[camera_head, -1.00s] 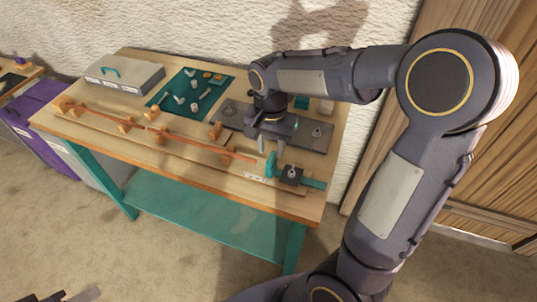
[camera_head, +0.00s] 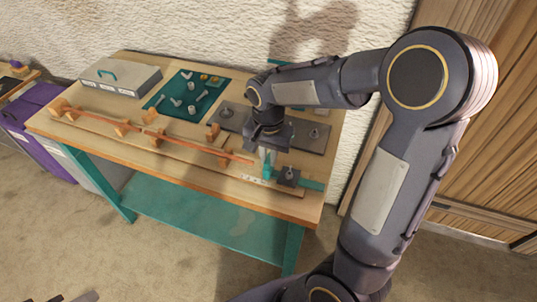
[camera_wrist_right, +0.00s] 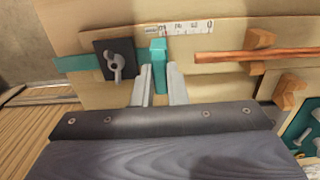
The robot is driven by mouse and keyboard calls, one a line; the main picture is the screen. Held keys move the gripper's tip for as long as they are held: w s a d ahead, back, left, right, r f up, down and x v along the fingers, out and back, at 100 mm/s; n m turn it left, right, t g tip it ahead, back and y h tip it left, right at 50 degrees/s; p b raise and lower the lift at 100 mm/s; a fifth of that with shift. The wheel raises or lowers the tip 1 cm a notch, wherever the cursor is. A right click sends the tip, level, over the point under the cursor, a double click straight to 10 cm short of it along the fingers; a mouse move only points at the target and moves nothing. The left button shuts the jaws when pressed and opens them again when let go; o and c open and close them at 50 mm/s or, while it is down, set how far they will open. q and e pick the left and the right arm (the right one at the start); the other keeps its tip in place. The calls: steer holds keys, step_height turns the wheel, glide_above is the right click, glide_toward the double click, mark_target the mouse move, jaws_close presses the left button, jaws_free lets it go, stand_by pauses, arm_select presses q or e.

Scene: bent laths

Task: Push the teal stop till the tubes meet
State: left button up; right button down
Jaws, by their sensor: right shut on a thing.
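The teal stop (camera_head: 267,171) stands upright near the right end of the bench; in the right wrist view (camera_wrist_right: 158,62) it is between the fingers. My right gripper (camera_head: 267,158) is shut on it from above; its fingers also show in the wrist view (camera_wrist_right: 160,84). A copper-coloured tube (camera_wrist_right: 235,56) ends a short gap away from the stop. In the head view this right tube (camera_head: 190,145) and the left tube (camera_head: 95,115) lie in line on wooden supports; whether their inner ends touch is too small to tell. Part of my left gripper (camera_head: 80,298) shows at the bottom edge.
A black clamp block with a knob (camera_head: 288,176) sits on a teal bar beside the stop. A white scale strip (camera_wrist_right: 180,30) lies along it. Wooden supports (camera_head: 122,128), a teal mat with small parts (camera_head: 170,112), a grey plate (camera_head: 310,143) and a grey case (camera_head: 120,78) occupy the bench.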

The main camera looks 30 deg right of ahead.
steer(key=w+a, duration=0.3)
steer(key=w, duration=0.1)
steer(key=shift+w+a+p, duration=0.2)
steer(key=shift+a+p, duration=0.15)
steer(key=c, duration=1.4)
jaws_free()
steer(key=shift+c, duration=0.2)
steer(key=shift+r, duration=0.1)
step_height(320, 180, up, 8)
steer(key=shift+f, duration=0.2)
